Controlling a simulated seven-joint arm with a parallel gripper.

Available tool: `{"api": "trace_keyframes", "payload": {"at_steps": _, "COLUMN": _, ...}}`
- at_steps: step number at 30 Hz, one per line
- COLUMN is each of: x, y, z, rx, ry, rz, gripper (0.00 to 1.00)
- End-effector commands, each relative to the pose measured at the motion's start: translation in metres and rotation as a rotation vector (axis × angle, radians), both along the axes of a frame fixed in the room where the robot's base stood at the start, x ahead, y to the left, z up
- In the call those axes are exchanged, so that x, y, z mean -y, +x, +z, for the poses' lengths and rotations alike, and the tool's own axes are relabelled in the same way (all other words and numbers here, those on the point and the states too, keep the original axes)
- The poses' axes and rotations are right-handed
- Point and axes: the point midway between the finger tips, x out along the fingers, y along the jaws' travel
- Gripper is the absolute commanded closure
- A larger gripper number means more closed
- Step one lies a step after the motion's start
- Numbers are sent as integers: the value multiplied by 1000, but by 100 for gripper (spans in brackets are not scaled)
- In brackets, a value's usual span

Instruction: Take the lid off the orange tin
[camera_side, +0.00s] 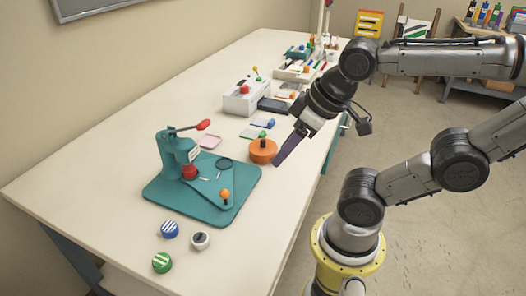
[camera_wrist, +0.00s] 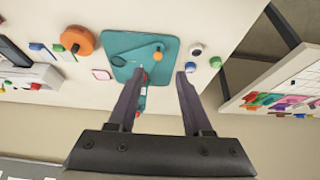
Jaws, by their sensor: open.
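The orange tin (camera_side: 262,153) is a squat round can standing on the white table, just past the teal board. A dark upright knob (camera_side: 263,143) stands on its top; the seam between lid and body is too small to make out. In the wrist view the tin (camera_wrist: 78,38) is at the upper left, outside the fingers. My gripper (camera_side: 278,163) shows just right of the tin in the side view, pointing down toward the table's edge. In the wrist view my gripper (camera_wrist: 160,71) has its two dark fingers apart with nothing held between them.
The teal board (camera_side: 232,208) carries a press with a red-knobbed lever (camera_side: 203,125). Blue (camera_side: 169,229), grey (camera_side: 200,240) and green (camera_side: 161,262) round caps lie in front. A white box (camera_side: 240,101) and small items stand behind the tin. The table's front right is bare.

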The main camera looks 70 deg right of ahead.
Motion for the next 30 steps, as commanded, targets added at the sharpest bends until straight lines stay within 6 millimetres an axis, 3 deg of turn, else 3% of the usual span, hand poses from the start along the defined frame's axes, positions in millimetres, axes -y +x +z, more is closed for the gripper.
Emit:
{"api": "trace_keyframes", "payload": {"at_steps": 13, "x": 0, "y": 0, "z": 0, "rx": 0, "ry": 0, "rz": 0, "gripper": 50}}
{"api": "trace_keyframes", "payload": {"at_steps": 15, "x": 0, "y": 0, "z": 0, "rx": 0, "ry": 0, "rz": 0, "gripper": 41}}
{"api": "trace_keyframes", "payload": {"at_steps": 23, "x": 0, "y": 0, "z": 0, "rx": 0, "ry": 4, "rz": -8, "gripper": 41}}
{"api": "trace_keyframes", "payload": {"at_steps": 27, "x": 1, "y": 1, "z": 2, "rx": 5, "ry": 46, "rz": -96, "gripper": 41}}
{"api": "trace_keyframes", "payload": {"at_steps": 30, "x": 6, "y": 12, "z": 17, "rx": 34, "ry": 91, "rz": -218, "gripper": 41}}
